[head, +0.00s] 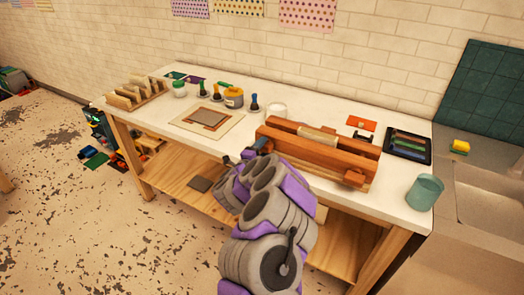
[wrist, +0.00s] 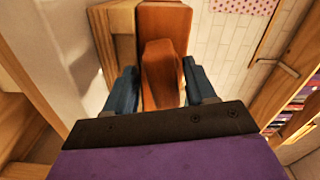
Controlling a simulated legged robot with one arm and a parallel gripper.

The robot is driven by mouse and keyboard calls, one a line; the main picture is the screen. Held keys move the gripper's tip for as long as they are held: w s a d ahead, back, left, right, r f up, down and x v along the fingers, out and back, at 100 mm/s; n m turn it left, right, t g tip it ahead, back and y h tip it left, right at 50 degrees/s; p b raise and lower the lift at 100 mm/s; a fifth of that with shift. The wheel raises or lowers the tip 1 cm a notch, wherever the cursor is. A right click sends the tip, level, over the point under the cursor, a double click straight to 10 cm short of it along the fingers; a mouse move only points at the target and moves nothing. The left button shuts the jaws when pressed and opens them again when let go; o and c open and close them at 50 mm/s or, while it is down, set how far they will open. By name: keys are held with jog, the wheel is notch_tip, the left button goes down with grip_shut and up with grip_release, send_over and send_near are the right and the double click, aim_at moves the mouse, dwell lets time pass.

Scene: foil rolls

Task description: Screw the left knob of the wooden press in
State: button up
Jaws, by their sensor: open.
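The wooden press (head: 315,150) lies near the front edge of the white table, a reddish-brown block with a pale part on top. Its right knob (head: 354,178) shows on the front face. The left knob is hidden behind my arm in the head view. In the wrist view a reddish-brown wooden knob (wrist: 161,72) stands between my two blue fingers, in front of the press's wooden beam (wrist: 164,22). My gripper (wrist: 161,84) is open around the knob, with a finger on each side. I cannot tell whether either finger touches it. In the head view a fingertip shows left of the press.
On the white table (head: 330,105) stand a wooden rack (head: 136,95), a pale board (head: 208,118), several small bottles and jars, a black tray (head: 408,144) and a teal cup (head: 425,192). A lower wooden shelf (head: 185,170) lies beneath. A sink (head: 490,190) is at right.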

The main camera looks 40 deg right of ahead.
jog(key=shift+a, duration=0.1)
jog(key=p+v, duration=1.3)
jog(key=v, duration=0.4)
jog(key=shift+a+f, duration=0.1)
jog(key=shift+a, duration=0.05)
dwell(0.5)
